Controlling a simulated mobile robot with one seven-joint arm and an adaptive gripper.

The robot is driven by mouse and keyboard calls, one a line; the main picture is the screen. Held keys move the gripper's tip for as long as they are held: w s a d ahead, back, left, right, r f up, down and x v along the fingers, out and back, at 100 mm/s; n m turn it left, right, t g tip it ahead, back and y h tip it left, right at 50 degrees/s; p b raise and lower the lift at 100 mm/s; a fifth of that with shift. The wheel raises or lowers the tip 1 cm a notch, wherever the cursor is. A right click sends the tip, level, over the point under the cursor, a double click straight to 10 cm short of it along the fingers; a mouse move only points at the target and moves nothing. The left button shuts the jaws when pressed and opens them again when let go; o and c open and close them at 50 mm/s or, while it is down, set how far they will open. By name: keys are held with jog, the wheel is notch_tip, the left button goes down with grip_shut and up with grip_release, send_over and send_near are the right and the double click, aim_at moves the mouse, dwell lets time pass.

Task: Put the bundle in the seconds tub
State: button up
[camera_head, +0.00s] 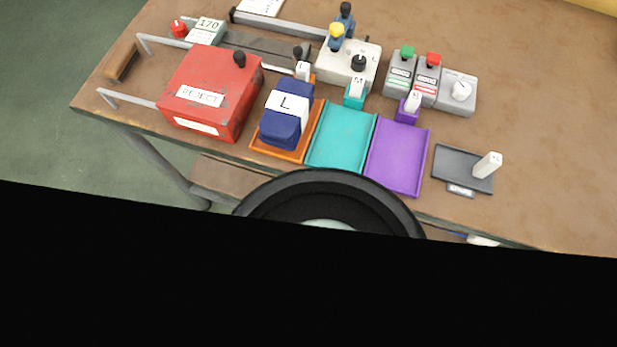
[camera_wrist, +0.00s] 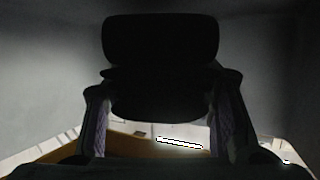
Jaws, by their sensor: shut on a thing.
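In the wrist view my gripper (camera_wrist: 160,128) has its two fingers around a dark, rounded bundle (camera_wrist: 160,45), which is in deep shadow. Its colour and any label cannot be made out. My gripper does not show clearly in the head view. No tub with a readable seconds label is in view. A round black rim (camera_head: 330,180) with a pale inside shows below the table's front edge, mostly cut off by a large black shape. I cannot tell if it is a tub or part of me.
A blue bundle marked L (camera_head: 283,125) lies in the orange tray (camera_head: 262,148). Teal (camera_head: 340,135) and purple (camera_head: 397,158) trays are beside it. A red REJECT box (camera_head: 215,85) is left. A grey tray (camera_head: 455,165) is right. Control boxes (camera_head: 428,85) stand behind. Bare table lies right.

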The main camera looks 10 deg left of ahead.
jog(key=shift+f+b, duration=0.35)
jog(key=shift+f, duration=0.05)
jog(key=o, duration=1.2)
jog(key=shift+r+p, duration=0.3)
jog(key=shift+p, duration=0.05)
jog(key=p+v, duration=0.1)
jog(key=v, duration=0.1)
jog(key=p+v, duration=0.1)
jog(key=v, duration=0.5)
jog(key=shift+w+a+r+p, duration=0.1)
jog(key=shift+w+r+p, duration=0.05)
jog(key=shift+r+p, duration=0.2)
